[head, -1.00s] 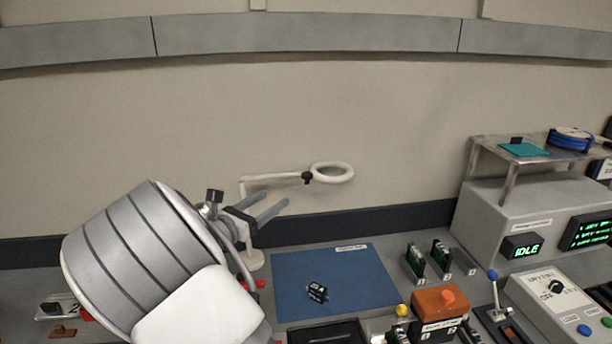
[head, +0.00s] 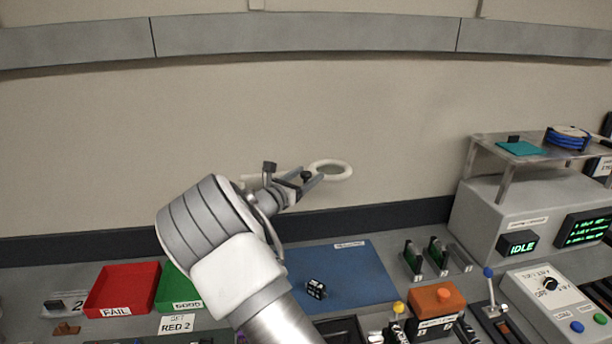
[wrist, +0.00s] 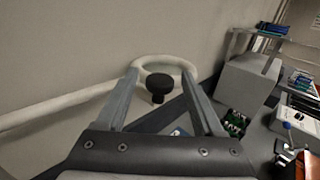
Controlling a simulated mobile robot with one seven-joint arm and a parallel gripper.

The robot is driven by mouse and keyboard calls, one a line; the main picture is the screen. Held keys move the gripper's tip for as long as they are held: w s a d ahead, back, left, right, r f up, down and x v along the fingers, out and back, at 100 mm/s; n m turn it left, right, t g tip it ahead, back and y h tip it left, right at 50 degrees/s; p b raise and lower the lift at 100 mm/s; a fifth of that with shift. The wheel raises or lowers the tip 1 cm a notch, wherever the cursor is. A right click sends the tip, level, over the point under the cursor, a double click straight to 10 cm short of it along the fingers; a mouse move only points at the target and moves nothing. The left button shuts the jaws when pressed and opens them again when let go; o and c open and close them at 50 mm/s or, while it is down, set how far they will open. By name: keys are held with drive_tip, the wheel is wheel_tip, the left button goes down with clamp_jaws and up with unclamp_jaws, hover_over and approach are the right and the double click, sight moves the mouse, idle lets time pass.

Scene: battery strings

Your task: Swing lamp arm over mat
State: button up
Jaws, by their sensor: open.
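The white lamp's ring head (head: 331,170) stands out near the wall behind the blue mat. Its ring also shows in the wrist view (wrist: 164,64), with the white arm (wrist: 60,106) running off to the left. A black knob (wrist: 159,84) sits by the ring, between my fingers in the wrist view. My gripper (head: 307,184) is open, its two fingers on either side of the knob in the picture. I cannot tell whether they touch it. The blue mat (head: 362,272) lies on the bench below, with a small black block (head: 316,289) on it. My arm hides the lamp's base.
A red FAIL bin (head: 122,290) and a green GOOD bin (head: 180,290) stand at left. Right of the mat are upright green boards (head: 413,257), an orange-topped box (head: 437,300), a lever (head: 492,285) and a grey machine with a shelf (head: 510,215). The wall is close behind.

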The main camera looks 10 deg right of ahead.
clamp_jaws()
idle(0.3)
idle(1.1)
